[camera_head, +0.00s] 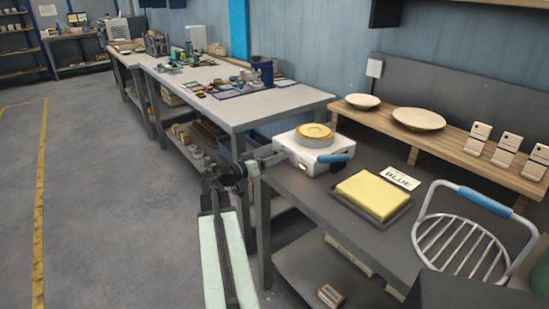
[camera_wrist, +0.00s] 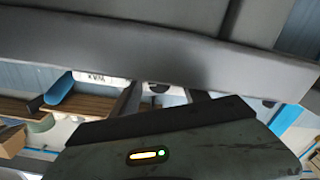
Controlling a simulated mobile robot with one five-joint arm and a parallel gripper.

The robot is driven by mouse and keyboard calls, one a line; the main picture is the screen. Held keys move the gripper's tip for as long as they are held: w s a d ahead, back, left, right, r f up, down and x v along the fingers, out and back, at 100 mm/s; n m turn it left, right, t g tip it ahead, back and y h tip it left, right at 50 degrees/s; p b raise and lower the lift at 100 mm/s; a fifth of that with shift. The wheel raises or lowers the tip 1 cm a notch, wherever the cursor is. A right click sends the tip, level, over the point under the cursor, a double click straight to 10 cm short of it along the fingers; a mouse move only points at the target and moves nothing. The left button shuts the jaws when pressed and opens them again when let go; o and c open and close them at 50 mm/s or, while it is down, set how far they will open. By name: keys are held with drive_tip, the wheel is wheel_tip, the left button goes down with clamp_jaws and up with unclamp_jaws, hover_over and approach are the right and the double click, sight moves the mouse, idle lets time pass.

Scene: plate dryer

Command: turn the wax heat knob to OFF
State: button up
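The wax heater (camera_head: 304,159) is a white box with a round yellow-topped pot (camera_head: 314,131) and a blue handle (camera_head: 334,158). It stands at the left end of the dark bench. An upside-down WAX label (camera_wrist: 95,79) shows on its face in the wrist view. My gripper (camera_head: 266,157) reaches toward the heater's left side. In the wrist view, its two dark fingers stand apart around a small dark part (camera_wrist: 160,88) on the white face, possibly the heat knob. I cannot tell whether they touch it. The knob's setting is not readable.
A yellow block on a dark tray (camera_head: 373,195), a BLUE card (camera_head: 400,178) and a wire rack with a blue grip (camera_head: 462,235) are on the dark bench. A wooden shelf (camera_head: 455,143) holds plates behind. Open floor (camera_head: 110,200) lies left.

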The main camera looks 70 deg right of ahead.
drive_tip(key=v, duration=0.7)
drive_tip(key=shift+w+a, duration=0.2)
drive_tip(key=shift+a, duration=0.15)
